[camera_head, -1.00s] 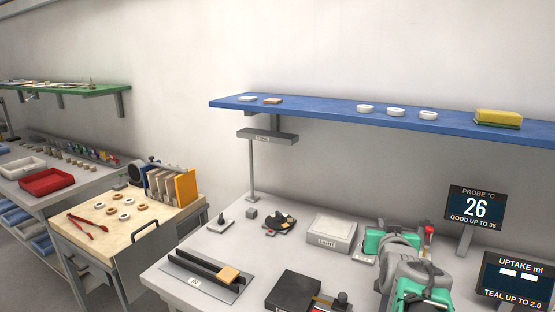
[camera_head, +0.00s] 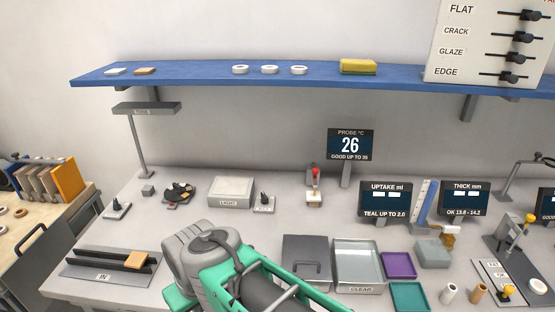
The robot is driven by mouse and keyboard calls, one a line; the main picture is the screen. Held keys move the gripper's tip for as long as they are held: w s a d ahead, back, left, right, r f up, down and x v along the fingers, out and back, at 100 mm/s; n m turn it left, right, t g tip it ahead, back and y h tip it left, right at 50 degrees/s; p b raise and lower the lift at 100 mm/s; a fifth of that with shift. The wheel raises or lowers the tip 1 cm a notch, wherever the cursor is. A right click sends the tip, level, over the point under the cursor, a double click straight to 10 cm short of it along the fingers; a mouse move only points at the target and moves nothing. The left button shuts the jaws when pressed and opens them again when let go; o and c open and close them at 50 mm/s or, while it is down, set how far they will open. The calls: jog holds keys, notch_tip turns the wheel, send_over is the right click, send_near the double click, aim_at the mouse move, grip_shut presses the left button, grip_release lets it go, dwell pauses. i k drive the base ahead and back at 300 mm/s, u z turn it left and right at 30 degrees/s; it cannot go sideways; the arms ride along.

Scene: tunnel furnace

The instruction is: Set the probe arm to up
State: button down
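The probe display (camera_head: 350,145) stands at the back of the bench and reads 26, with "good up to 35" below. Just left of it is a small upright device with a red knob (camera_head: 315,171) on top and a pale block (camera_head: 314,198) at its foot. It may be the probe arm, but no label on it can be read. I cannot tell which setting it is in. My green and grey arm crosses the bottom centre, in front of the bench. My gripper's fingers do not show.
A white box marked light (camera_head: 231,191) and a small black switch (camera_head: 264,201) stand left of the red knob. A dark lidded box (camera_head: 306,262) and a clear tray (camera_head: 359,267) lie in front. A blue shelf (camera_head: 200,75) runs above. More displays and levers stand at right.

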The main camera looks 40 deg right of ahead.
aim_at(314, 171)
jog(key=z, duration=1)
jog(key=k, duration=0.15)
jog(key=z, duration=0.55)
